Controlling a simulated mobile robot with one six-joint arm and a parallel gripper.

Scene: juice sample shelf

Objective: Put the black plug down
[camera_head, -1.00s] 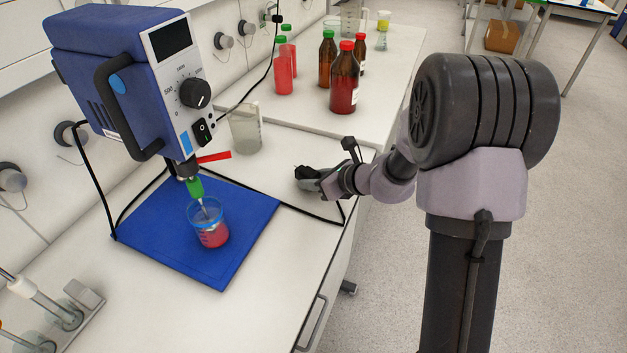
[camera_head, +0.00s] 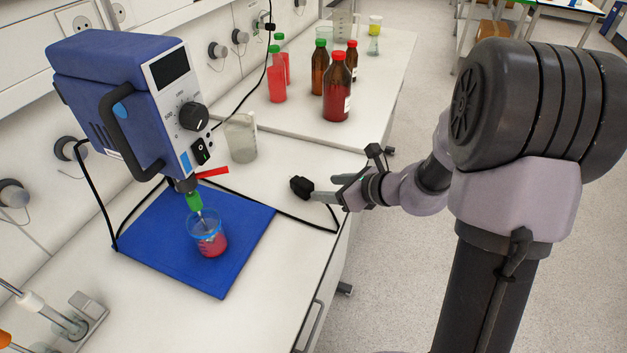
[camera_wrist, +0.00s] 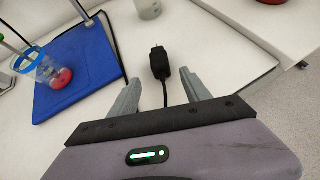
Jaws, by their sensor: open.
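The black plug (camera_head: 301,187) lies on the white bench top, to the right of the blue mat. In the wrist view the plug (camera_wrist: 160,66) lies just beyond my open fingertips, its prongs pointing away, its cable running back between the fingers. My gripper (camera_head: 325,197) is open and empty at the bench's right side, beside the plug. In the wrist view my gripper (camera_wrist: 160,86) has both fingers apart, and neither touches the plug.
A blue stirrer (camera_head: 120,105) stands over a blue mat (camera_head: 240,245) with a beaker of red liquid (camera_head: 208,238). An empty-looking beaker (camera_head: 240,138) stands behind the plug. Red and brown bottles (camera_head: 338,90) stand farther back. The bench around the plug is clear.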

